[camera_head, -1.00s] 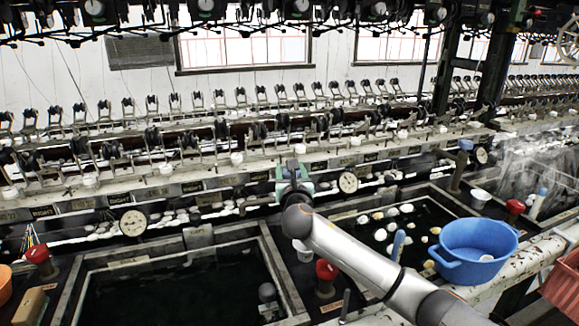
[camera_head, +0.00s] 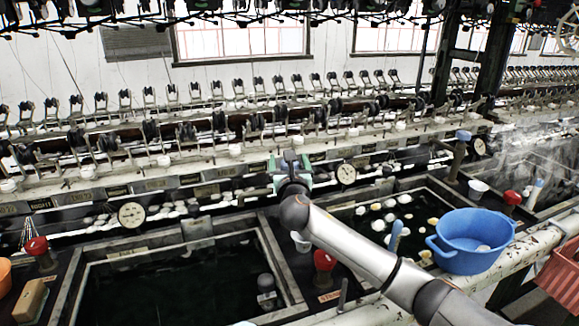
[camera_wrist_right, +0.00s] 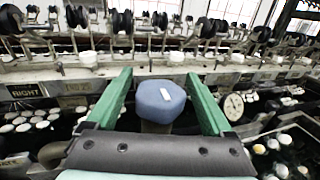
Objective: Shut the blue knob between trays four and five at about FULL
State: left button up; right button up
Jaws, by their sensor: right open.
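A blue knob (camera_wrist_right: 160,101) with a small white mark on its top stands on a dark post in the right wrist view. My right gripper (camera_wrist_right: 158,100) is open, with one green finger on each side of the knob; I cannot tell whether either touches it. In the head view my right gripper (camera_head: 290,165) is above the divider between two trays and largely hides this knob. The left tray (camera_head: 85,262) holds dark water. The right tray (camera_head: 345,203) holds floating cocoons. My left gripper is not in view.
Another blue knob (camera_head: 463,136) stands on a post further right. Red knobs (camera_head: 324,261) stand along the front dividers. A blue basin (camera_head: 470,240) sits at the right tray's front edge. Round dials (camera_head: 131,215) and the reeling rail lie behind the trays.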

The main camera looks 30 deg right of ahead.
jog(key=p+v, duration=0.1)
jog(key=v, duration=1.1)
jog(key=shift+s, duration=0.15)
jog(key=shift+a, duration=0.15)
dwell(0.6)
dwell(0.9)
